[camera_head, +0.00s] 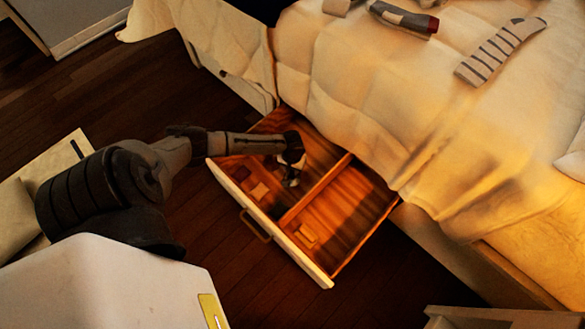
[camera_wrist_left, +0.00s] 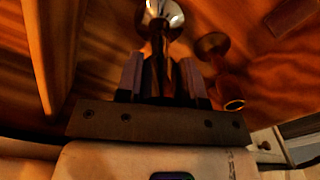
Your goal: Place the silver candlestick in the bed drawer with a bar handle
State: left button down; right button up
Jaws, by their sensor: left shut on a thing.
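The silver candlestick (camera_wrist_left: 160,18) is between the fingers of my left gripper (camera_wrist_left: 160,75) in the left wrist view, its shiny flared end pointing away from the gripper. In the head view my left gripper (camera_head: 291,160) is over the left compartment of the open bed drawer (camera_head: 325,190), shut on the candlestick (camera_head: 291,181), which shows only as a small pale piece under it. I cannot tell whether the candlestick touches the drawer floor. The drawer's bar handle (camera_head: 256,226) is on its pale front. My right gripper is not in view.
A divider (camera_head: 316,190) splits the drawer. Small wooden blocks (camera_head: 259,191) lie in the left compartment, one more (camera_head: 305,236) in the right. A dark candlestick-like thing (camera_wrist_left: 213,45) lies beside the held one. The bed (camera_head: 370,100) with laundry overhangs the drawer's back.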

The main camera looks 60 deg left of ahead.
aim_at(292, 172)
pick_arm(q)
jog(key=shift+f+b, duration=1.45)
jog(key=shift+f, duration=0.45)
jog(key=shift+f, duration=0.1)
jog(key=c, duration=0.8)
grip_release()
jog(key=shift+o, duration=0.2)
